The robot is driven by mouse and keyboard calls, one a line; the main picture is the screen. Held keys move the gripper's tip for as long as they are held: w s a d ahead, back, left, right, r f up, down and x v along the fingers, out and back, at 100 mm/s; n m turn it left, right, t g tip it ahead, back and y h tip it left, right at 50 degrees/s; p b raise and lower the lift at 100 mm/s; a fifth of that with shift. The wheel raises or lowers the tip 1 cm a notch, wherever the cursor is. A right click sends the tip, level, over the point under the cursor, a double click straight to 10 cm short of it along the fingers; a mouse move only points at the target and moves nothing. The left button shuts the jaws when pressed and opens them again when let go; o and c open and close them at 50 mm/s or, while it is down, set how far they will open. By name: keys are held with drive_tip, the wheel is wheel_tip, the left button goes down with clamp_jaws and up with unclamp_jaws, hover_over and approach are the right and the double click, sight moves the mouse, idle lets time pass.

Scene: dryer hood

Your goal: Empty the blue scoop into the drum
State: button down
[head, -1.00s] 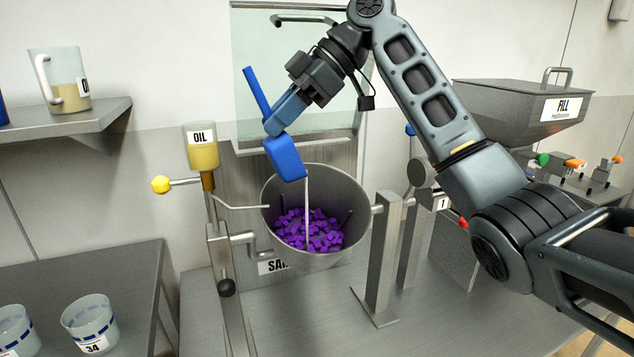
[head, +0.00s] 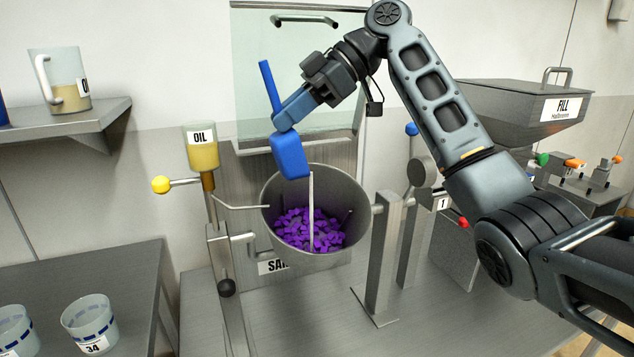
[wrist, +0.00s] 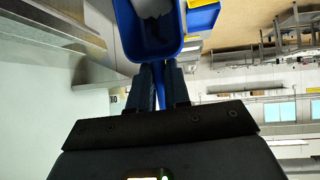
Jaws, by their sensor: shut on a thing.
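The blue scoop (head: 290,155) is tilted down above the mouth of the grey metal drum (head: 363,222). A thin pale stream (head: 311,205) falls from its lower edge into the drum. Purple pieces (head: 308,230) lie in the bottom of the drum. My gripper (head: 285,119) is shut on the scoop above the drum's rim. In the wrist view my gripper (wrist: 162,72) holds the scoop (wrist: 122,28), and some greyish-white stuff (wrist: 152,8) shows inside its bowl.
An oil cup (head: 202,155) with a yellow-knobbed lever (head: 161,185) stands left of the drum. A clear hood panel (head: 285,75) is behind it. A grey fill hopper (head: 520,110) is at the right. Cups (head: 90,322) stand on the left table.

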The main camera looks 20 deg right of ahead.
drive_tip(key=shift+d+r+y, duration=0.1)
drive_tip(key=shift+d+y, duration=0.5)
drive_tip(key=shift+d, duration=0.5)
drive_tip(key=shift+w+d+m+y+b, duration=0.2)
drive_tip(key=shift+d+m+y+b, duration=0.15)
drive_tip(key=shift+d+y, duration=1.35)
idle(1.0)
drive_tip(key=a+h, duration=0.3)
drive_tip(key=shift+s+a+r+p, duration=0.15)
drive_tip(key=shift+s+a+p, duration=0.1)
drive_tip(key=shift+p, duration=0.1)
drive_tip(key=shift+w+h, duration=0.15)
drive_tip(key=shift+h, duration=0.15)
drive_tip(key=shift+a+f+h, duration=0.2)
drive_tip(key=shift+a+h, duration=0.3)
drive_tip(key=shift+a, duration=0.45)
drive_tip(key=a+f+n+h, duration=0.2)
drive_tip(key=a+h, duration=0.5)
drive_tip(key=s+a+r+t+h, duration=0.1)
drive_tip(key=a+r+h, duration=0.6)
drive_tip(key=a, duration=0.1)
drive_tip(key=shift+s+a+h, duration=0.2)
drive_tip(key=shift+a+h, duration=0.1)
drive_tip(key=shift+h, duration=0.1)
